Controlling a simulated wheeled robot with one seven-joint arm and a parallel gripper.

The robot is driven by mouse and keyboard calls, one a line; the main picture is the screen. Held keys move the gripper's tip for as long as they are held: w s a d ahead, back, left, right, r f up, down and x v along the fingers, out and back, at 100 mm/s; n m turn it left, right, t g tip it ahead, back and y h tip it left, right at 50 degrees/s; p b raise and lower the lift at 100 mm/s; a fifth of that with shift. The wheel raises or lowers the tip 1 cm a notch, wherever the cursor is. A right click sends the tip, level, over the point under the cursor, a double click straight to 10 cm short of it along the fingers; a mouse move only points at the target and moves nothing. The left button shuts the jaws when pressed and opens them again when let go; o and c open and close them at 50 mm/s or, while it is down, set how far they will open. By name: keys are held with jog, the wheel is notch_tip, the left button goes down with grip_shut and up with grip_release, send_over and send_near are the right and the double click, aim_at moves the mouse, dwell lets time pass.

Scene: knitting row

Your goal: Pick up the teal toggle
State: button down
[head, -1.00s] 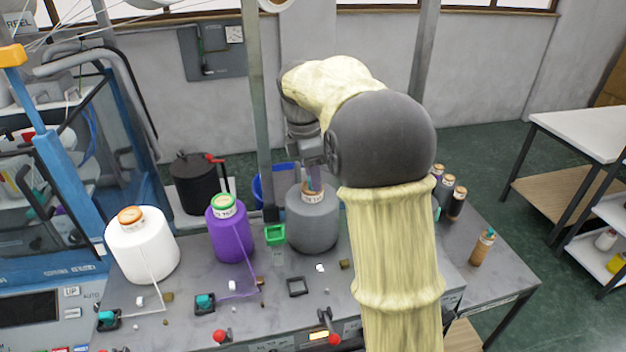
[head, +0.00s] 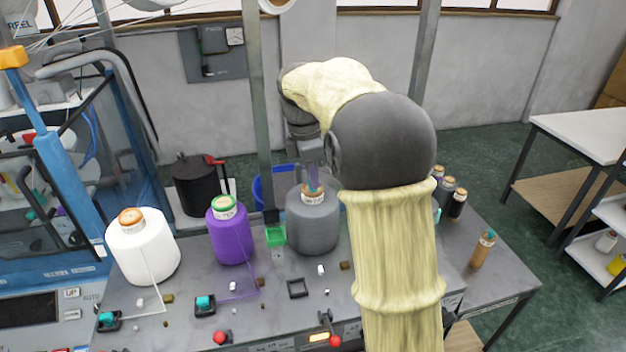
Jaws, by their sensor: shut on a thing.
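My gripper (head: 313,181) is over the top of the grey yarn cone (head: 312,229), pointing down, its fingers close together. A small teal toggle (head: 313,188) shows at the fingertips, at the mouth of the cone's orange-brown core. The gripper is shut on it. I cannot tell whether the toggle touches the core. My arm hides part of the bench to the right. Other teal toggles sit in black square bases on the front panel, one at the middle left (head: 204,302) and one farther left (head: 107,319).
A purple cone (head: 230,238) and a white cone (head: 143,252) stand to the left on the bench. An empty black square frame (head: 298,288) lies in front. A brown tube (head: 482,250) with a teal top stands right, near several dark spools. A black pot (head: 199,184) stands behind.

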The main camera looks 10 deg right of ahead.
jog(key=shift+r, duration=0.1)
notch_tip(320, 180, up, 10)
jog(key=b, duration=0.1)
dwell(0.3)
dwell(1.3)
